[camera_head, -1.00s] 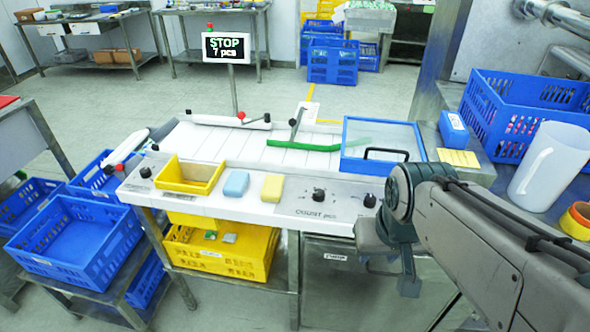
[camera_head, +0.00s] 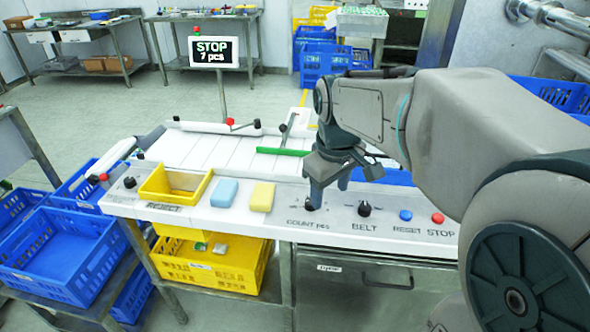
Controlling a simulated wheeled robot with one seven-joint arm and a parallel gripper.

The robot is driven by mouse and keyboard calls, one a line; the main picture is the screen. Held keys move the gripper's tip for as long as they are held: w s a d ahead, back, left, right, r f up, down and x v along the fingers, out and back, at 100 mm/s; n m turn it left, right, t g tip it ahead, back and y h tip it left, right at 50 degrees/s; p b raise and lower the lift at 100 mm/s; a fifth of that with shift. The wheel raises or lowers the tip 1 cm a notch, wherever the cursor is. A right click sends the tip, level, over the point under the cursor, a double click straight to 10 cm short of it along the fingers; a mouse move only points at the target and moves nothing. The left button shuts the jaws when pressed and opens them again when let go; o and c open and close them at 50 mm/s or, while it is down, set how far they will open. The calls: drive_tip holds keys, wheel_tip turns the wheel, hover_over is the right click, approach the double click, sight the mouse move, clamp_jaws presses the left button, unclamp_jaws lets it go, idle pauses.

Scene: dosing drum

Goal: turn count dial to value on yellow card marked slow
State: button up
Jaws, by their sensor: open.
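The COUNT pcs dial (camera_head: 309,206) is a small black knob on the white front panel, partly covered by a gripper finger. My gripper (camera_head: 330,195) is open, fingers pointing down, above or just at this dial; contact cannot be told. The dial's setting is not readable. The display (camera_head: 214,54) reads STOP, 7 pcs. The yellow card is not visible now; my arm covers the right side where yellow paper lay earlier.
The BELT knob (camera_head: 364,209), blue RESET button (camera_head: 405,215) and red STOP button (camera_head: 437,218) lie right of the dial. A yellow sponge (camera_head: 262,197), blue sponge (camera_head: 224,192) and yellow REJECT bin (camera_head: 176,184) stand to the left.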

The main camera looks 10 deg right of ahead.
drive_tip(key=w+f+n+g+b, duration=0.3)
drive_tip(key=w+n, duration=0.5)
drive_tip(key=w, duration=0.8)
drive_tip(key=shift+t, duration=0.6)
wheel_tip(320, 180, down, 15)
drive_tip(key=shift+w+d+r+b, duration=0.1)
drive_tip(key=shift+w+b, duration=0.05)
drive_tip(key=shift+b, duration=0.3)
drive_tip(key=c, duration=1)
